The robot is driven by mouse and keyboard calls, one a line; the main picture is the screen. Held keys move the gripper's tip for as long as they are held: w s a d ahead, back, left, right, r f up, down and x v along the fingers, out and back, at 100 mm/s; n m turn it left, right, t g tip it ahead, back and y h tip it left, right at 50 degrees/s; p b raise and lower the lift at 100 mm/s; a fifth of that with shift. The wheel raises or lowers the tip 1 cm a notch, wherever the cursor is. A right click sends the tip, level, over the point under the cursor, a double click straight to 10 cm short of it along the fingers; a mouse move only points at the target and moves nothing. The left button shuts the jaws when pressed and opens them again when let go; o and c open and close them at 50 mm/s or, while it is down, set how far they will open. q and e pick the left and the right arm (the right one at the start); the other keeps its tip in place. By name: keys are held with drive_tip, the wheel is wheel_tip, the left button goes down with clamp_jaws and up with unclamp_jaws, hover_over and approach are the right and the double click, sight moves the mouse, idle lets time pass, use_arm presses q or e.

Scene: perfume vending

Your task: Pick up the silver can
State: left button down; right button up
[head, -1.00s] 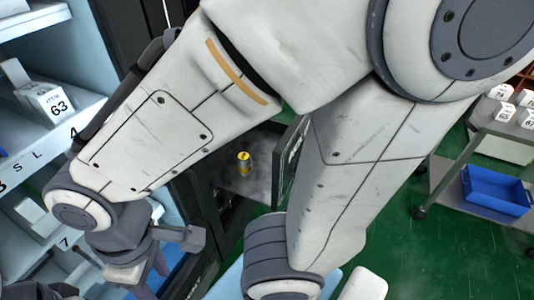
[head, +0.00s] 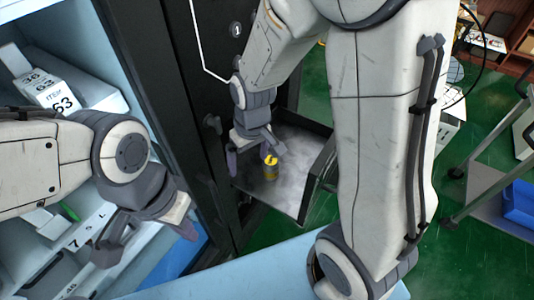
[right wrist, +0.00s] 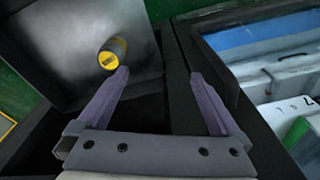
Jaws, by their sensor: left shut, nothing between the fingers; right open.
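The only can in clear view is a small yellow and grey can (head: 271,167); I cannot tell that it is silver. It stands on a grey tray-like surface (head: 294,190) of a dark cabinet. In the right wrist view the can (right wrist: 112,52) shows its yellow end and grey side, just beyond the tip of the left-hand finger. My right gripper (head: 252,158) is open beside the can; the can is not between the fingers, which also show in the right wrist view (right wrist: 160,76). My left gripper (head: 148,236) is shut and empty, in front of the shelves at left.
Pale blue shelves (head: 150,40) with numbered white boxes (head: 58,94) stand at left. The dark cabinet (head: 185,95) rises behind my right gripper. A cart with a blue bin (head: 520,203) is at the right edge. Green floor (head: 310,110) is free beyond the tray.

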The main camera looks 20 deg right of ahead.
drive_tip(key=m, duration=0.2)
hover_over(270, 161)
drive_tip(key=f, duration=0.4)
drive_tip(key=s+f, duration=0.1)
drive_tip(key=f, duration=0.1)
drive_tip(key=shift+a, duration=0.35)
drive_tip(key=shift+t, duration=0.3)
drive_tip(key=f, duration=0.3)
drive_tip(key=w+f, duration=0.1)
drive_tip(key=shift+d+f, duration=0.25)
drive_tip(key=shift+f, duration=0.15)
drive_tip(key=shift+f+b, duration=0.3)
drive_tip(key=shift+f, duration=0.3)
drive_tip(key=f, duration=0.1)
drive_tip(key=f+b, duration=0.1)
drive_tip(key=f, duration=0.1)
drive_tip(key=f+b, duration=0.1)
drive_tip(key=shift+w+d+f, duration=0.3)
drive_tip(key=shift+w+f, duration=0.05)
drive_tip(key=shift+w, duration=0.05)
clamp_jaws()
